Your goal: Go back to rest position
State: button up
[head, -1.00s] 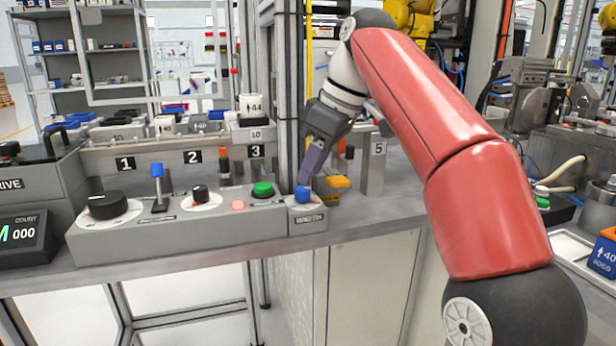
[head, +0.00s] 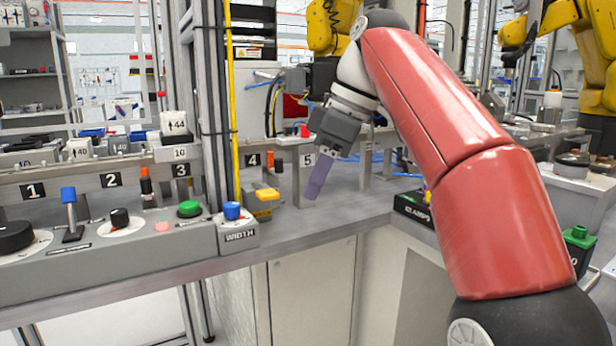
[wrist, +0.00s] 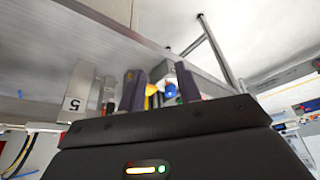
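My gripper (head: 317,183) hangs at the end of my red arm (head: 430,130), above the grey counter near the number 5 post (head: 307,177). Its purple fingers point down and slightly left. In the wrist view my gripper (wrist: 158,82) shows its two fingers apart with nothing held between them. The blue button (head: 232,210) on the box marked WIDTH stands to the left, clear of the fingers. That blue button (wrist: 170,92) also shows beyond the gap between the fingers.
A control panel (head: 130,245) with a green button (head: 189,208) and knobs is at left. A black box (head: 412,207) stands at the counter's right part. The counter below the gripper is mostly bare.

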jog(key=s+d+f+m+t+h, duration=0.1)
jog(key=s+d+f+m, duration=0.4)
jog(key=f, duration=0.4)
jog(key=s+d+f+m+t+h, duration=0.2)
jog(key=s+d+f+m, duration=0.3)
jog(key=f, duration=0.5)
jog(key=s+d+f+m+t+h, duration=0.1)
jog(key=s+d+f+m, duration=0.4)
jog(key=s+f, duration=0.3)
jog(key=shift+s+d+f+m+t+h, duration=0.3)
jog(key=shift+s+d+f+m+t, duration=0.1)
jog(key=shift+f+m, duration=0.3)
